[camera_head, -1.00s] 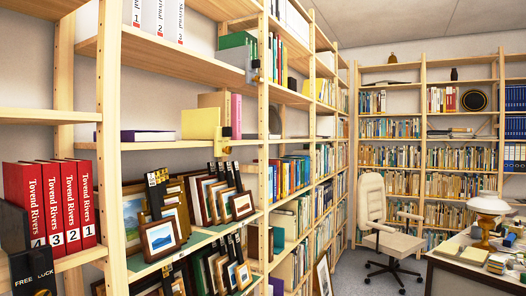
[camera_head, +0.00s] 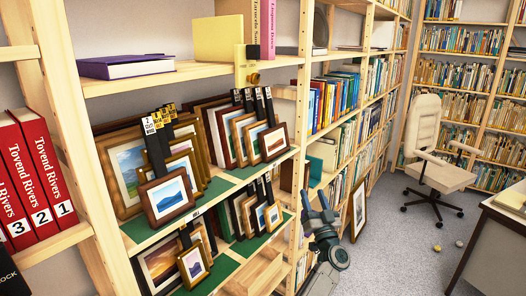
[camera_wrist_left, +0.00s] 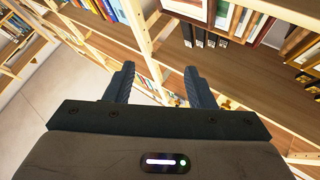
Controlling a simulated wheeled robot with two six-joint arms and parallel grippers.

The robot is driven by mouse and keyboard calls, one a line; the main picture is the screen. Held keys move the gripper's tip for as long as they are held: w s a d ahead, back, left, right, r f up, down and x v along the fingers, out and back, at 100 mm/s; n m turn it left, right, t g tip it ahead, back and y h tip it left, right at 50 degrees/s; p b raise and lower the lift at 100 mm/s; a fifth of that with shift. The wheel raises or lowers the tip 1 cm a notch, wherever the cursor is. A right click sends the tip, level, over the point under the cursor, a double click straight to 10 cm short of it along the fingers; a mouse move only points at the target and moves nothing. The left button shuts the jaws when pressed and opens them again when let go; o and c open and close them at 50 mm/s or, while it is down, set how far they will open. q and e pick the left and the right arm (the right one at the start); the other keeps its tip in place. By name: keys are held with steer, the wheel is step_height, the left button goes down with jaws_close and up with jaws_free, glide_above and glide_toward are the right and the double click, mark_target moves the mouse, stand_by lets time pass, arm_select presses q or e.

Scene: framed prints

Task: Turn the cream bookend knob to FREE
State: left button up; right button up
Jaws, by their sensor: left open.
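The cream bookend (camera_head: 218,38) stands upright on the upper shelf in the head view, beside a tan and a pink book. Its brass knob (camera_head: 253,78) sits at the shelf's front edge, below a pale yellow clamp piece. The knob's marking is too small to read. My left gripper (camera_head: 318,208) is low in the head view, in front of the shelves, below and right of the knob and well apart from it. In the left wrist view its two dark fingers (camera_wrist_left: 161,85) are spread with nothing between them. My right gripper is not in view.
Picture frames (camera_head: 168,198) with black tags fill the shelves below the knob. A purple book (camera_head: 126,66) lies left of the bookend. Red volumes (camera_head: 30,175) stand at far left. A wooden upright (camera_head: 300,130) is near my gripper. An office chair (camera_head: 430,150) and desk (camera_head: 500,240) stand right.

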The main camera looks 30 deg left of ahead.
arm_select(q)
step_height(320, 180, up, 21)
steer(key=s+a+n+g+y+p, duration=0.25)
steer(key=n+g+y, duration=0.25)
steer(key=n+g, duration=0.5)
steer(key=n+g+h+p, duration=0.1)
steer(key=g+h+p, duration=0.1)
steer(key=g+h, duration=0.3)
glide_toward(257, 80)
steer(key=shift+g+y, duration=0.4)
steer(key=shift+g, duration=0.1)
steer(key=a+p, duration=0.1)
steer(key=a, duration=0.1)
steer(key=a+p, duration=0.1)
steer(key=a, duration=0.1)
steer(key=w+a+p, duration=0.1)
steer(key=a+p, duration=0.1)
steer(key=shift+a+f, duration=0.1)
steer(key=shift+a, duration=0.3)
steer(key=shift+a+f, duration=0.1)
steer(key=shift+a, duration=0.45)
steer(key=shift+w+a, duration=0.1)
steer(key=shift+c, duration=0.7)
steer(key=c, duration=0.8)
